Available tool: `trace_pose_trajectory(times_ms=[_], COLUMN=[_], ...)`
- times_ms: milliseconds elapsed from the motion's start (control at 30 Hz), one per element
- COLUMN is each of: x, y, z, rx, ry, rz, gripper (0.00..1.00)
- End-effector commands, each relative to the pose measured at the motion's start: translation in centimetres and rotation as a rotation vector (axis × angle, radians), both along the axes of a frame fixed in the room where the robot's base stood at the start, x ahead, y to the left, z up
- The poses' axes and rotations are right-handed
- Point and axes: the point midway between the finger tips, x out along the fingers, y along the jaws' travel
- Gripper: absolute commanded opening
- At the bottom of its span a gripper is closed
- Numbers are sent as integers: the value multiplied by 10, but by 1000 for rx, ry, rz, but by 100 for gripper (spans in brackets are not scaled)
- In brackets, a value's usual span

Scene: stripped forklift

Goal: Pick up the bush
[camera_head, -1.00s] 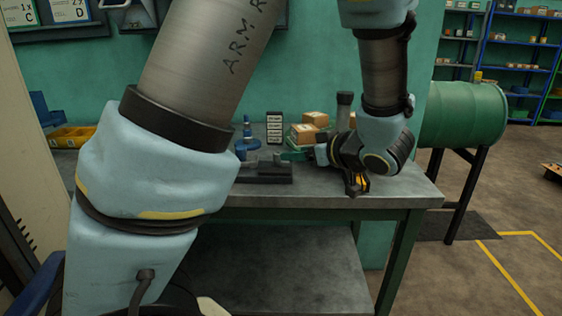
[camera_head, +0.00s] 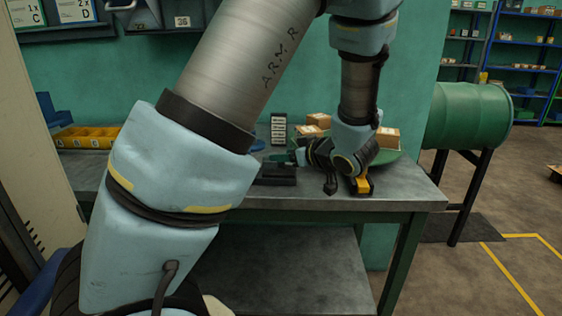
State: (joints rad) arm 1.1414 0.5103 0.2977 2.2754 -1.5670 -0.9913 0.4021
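I cannot make out the bush for certain in this view. My gripper (camera_head: 303,155) is low over the right part of the grey workbench (camera_head: 400,192), pointing left. It is small and dark here, and its fingertips are not clear enough to tell open from shut or whether anything is between them. A black block-like fixture (camera_head: 276,174) sits on the bench just left of it, with a small green piece (camera_head: 280,158) at its top. A yellow part (camera_head: 362,187) shows below my wrist; I cannot tell what it belongs to.
Cardboard boxes (camera_head: 319,120) and a green round tray or plate (camera_head: 393,156) are behind my wrist. A dark rack with pale labels (camera_head: 278,128) stands at the back. Yellow bins (camera_head: 88,138) are at left.

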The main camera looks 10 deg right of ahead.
Motion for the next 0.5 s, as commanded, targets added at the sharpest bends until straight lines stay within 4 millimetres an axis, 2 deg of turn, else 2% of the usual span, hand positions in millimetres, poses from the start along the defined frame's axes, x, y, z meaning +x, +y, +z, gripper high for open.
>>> trace_pose_trajectory(times_ms=[67,433,500], x=[0,0,0], y=[0,0,0], z=[0,0,0], rx=[0,0,0], ry=[0,0,0], rz=[0,0,0], gripper=[44,3,0])
